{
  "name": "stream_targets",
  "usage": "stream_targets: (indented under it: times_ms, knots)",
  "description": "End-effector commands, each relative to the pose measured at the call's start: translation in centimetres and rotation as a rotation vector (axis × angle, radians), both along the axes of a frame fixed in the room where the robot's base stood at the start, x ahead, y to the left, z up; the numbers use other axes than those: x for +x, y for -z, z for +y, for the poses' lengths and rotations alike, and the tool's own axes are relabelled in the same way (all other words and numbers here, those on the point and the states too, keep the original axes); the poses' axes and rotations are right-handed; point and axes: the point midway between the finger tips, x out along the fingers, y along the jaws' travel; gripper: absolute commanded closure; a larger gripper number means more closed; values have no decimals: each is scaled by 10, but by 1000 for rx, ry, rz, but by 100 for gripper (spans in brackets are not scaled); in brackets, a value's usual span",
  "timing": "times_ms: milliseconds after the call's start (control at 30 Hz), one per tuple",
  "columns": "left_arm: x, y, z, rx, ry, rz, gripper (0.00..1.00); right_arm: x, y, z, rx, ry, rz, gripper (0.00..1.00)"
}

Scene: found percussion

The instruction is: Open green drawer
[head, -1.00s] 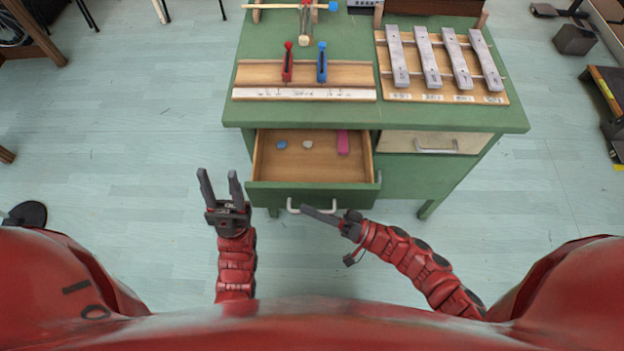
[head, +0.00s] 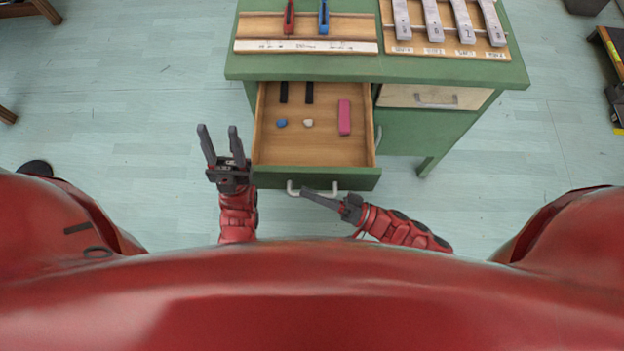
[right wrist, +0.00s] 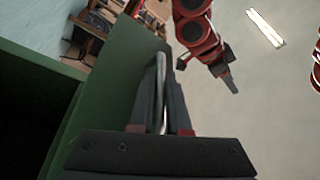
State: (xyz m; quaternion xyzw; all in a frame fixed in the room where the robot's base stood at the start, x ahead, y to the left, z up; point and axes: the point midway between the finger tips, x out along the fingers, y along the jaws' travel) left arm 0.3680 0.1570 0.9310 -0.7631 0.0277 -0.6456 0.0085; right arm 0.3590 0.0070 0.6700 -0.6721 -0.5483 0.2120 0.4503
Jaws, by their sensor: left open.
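The green drawer (head: 268,177) stands well out of the green desk (head: 400,68), its wooden inside showing. Its metal handle (head: 293,189) is on the green front; the handle also shows in the right wrist view (right wrist: 161,80), between the fingers. My right gripper (head: 305,193) is shut on this handle, and its fingers also show in the right wrist view (right wrist: 164,100). My left gripper (head: 219,132) is open and empty, just left of the drawer, over the floor.
In the drawer lie a blue piece (head: 281,123), a white piece (head: 308,123), a pink block (head: 344,117) and two dark strips (head: 309,93). A pale drawer (head: 420,96) to the right is shut. Metal bars (head: 434,20) lie on the desk.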

Motion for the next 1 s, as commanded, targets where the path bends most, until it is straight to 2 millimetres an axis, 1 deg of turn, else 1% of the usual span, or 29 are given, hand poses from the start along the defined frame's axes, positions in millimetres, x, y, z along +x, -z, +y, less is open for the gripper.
stream_targets:
  times_ms: [33, 100, 167, 467, 567, 667, 767, 1000]
  knots:
    - [0, 0, 0, 0, 0, 0, 53, 0, 1, 0, -2, 2, 1, 78]
    - [0, 0, 0, 0, 0, 0, 53, 0, 1, 0, -2, 1, 1, 65]
    - [0, 0, 0, 0, 0, 0, 53, 0, 1, 0, -2, 1, 1, 55]
    - [0, 0, 0, 0, 0, 0, 53, 0, 1, -1, 0, 0, 1, 55]
    - [0, 1, 0, 0, 0, 0, 53, -2, 2, -7, 0, 0, 1, 55]
    - [0, 2, 0, 0, 0, 0, 53, -6, 7, -22, -2, 4, 4, 55]
    - [0, 4, 0, 0, 0, 0, 53, -14, 13, -45, -6, 4, 5, 55]
    - [0, 10, 0, 0, 0, 0, 53, -34, 27, -105, -7, 4, 4, 55]
